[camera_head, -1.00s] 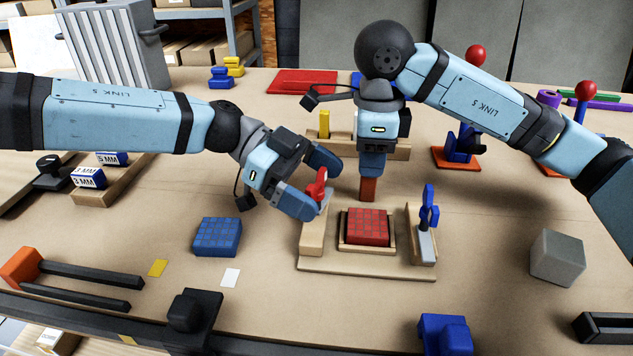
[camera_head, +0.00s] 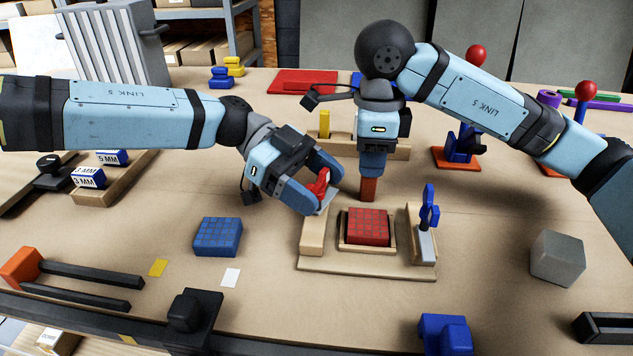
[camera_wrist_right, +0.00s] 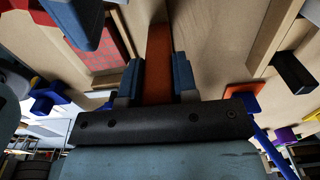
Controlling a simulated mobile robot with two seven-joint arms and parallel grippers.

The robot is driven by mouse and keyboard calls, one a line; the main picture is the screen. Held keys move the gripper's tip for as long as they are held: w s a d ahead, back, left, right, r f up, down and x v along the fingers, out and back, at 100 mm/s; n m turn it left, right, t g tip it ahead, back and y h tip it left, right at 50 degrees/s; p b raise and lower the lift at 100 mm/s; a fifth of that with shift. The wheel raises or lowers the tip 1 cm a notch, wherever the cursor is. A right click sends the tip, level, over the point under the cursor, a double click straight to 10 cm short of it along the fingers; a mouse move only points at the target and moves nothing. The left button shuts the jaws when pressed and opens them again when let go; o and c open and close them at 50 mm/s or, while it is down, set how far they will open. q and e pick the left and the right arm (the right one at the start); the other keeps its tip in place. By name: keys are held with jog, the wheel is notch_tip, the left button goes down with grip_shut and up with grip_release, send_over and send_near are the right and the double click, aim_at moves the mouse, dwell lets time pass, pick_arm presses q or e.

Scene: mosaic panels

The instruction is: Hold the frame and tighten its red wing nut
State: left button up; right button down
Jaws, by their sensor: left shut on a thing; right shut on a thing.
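The wooden frame (camera_head: 312,240) sits on the table around a red gridded mosaic panel (camera_head: 368,228). The red wing nut (camera_head: 320,184) is at the top of its left post, and my left gripper (camera_head: 318,187) is shut on it, partly hiding it. A blue wing nut (camera_head: 429,208) stands on the right post. My right gripper (camera_head: 371,176) points down, shut on a red-brown upright block (camera_head: 368,190) at the frame's back edge. The right wrist view shows that block (camera_wrist_right: 158,70) between the fingers, and the red panel (camera_wrist_right: 100,45) at upper left.
A blue gridded panel (camera_head: 218,236) lies left of the frame, near yellow and white tiles. A grey cube (camera_head: 558,257) stands at the right. A wooden rack with a yellow peg (camera_head: 324,124) is behind. Table between the blue panel and frame is clear.

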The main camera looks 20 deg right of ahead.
pick_arm(q)
jog(key=m+g+y, duration=0.2)
jog(key=m+y, duration=0.2)
jog(key=shift+d, duration=0.1)
jog(key=shift+m+g+y, duration=0.7)
jog(key=shift+m+y, duration=0.9)
jog(key=shift+y, duration=0.2)
jog(key=o, duration=0.9)
jog(key=shift+o, duration=0.2)
